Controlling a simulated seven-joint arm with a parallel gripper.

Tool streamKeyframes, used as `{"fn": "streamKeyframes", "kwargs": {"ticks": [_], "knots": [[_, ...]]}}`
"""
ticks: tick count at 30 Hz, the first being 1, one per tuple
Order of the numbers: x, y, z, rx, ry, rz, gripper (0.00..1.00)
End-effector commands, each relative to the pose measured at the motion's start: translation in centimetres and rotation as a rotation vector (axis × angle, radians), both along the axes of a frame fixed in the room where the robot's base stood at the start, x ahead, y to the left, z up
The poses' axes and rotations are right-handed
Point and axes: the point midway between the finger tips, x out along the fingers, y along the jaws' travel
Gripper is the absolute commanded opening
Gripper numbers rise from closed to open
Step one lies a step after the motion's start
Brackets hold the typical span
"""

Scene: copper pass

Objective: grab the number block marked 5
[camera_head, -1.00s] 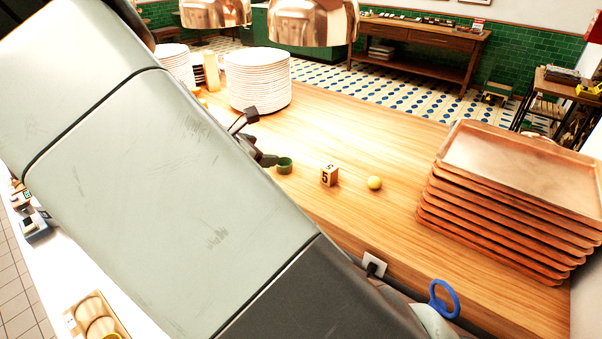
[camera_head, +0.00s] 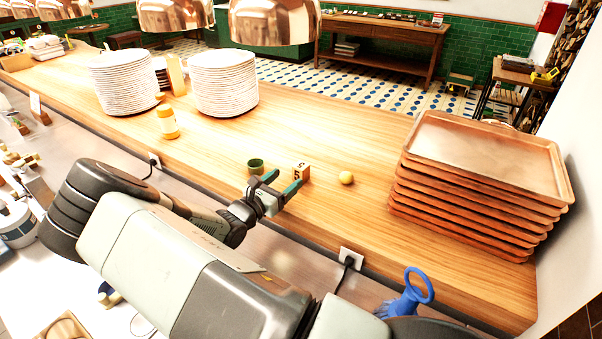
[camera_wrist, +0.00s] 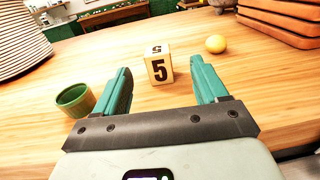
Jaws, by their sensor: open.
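The number block marked 5 (camera_head: 301,171) is a small wooden cube standing on the wooden counter. In the wrist view the block (camera_wrist: 158,66) shows a black 5 on its front face and another on top. My gripper (camera_head: 284,187) is open and empty, with teal fingers. In the wrist view the gripper (camera_wrist: 162,86) faces the block, which appears between the two fingers, a little beyond their tips. The fingers do not touch it.
A green cup (camera_head: 256,166) stands just left of the block, close to the left finger. A yellow ball (camera_head: 346,177) lies to its right. Stacked copper trays (camera_head: 470,190) stand farther right, and white plate stacks (camera_head: 223,84) at back left. Counter behind the block is clear.

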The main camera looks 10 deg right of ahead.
Motion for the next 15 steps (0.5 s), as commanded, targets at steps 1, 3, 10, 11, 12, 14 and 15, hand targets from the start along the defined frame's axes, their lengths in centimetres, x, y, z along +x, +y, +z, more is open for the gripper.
{"fn": "streamKeyframes", "kwargs": {"ticks": [1,3,10,11,12,14,15], "knots": [[0.1,-0.2,-0.6,-0.001,-0.001,-0.001,0.72],[0.5,-0.7,-0.9,0.001,-0.002,-0.003,0.72],[2.8,-3.4,-0.8,0.001,-0.002,-0.004,0.72],[3.1,-3.6,-0.8,0.001,-0.002,-0.003,0.72],[3.4,-3.8,-0.8,0.002,-0.002,-0.002,0.72],[3.6,-4.1,-0.8,0.002,-0.001,-0.002,0.72],[3.8,-4.3,-0.8,0.002,-0.001,-0.002,0.72]]}}
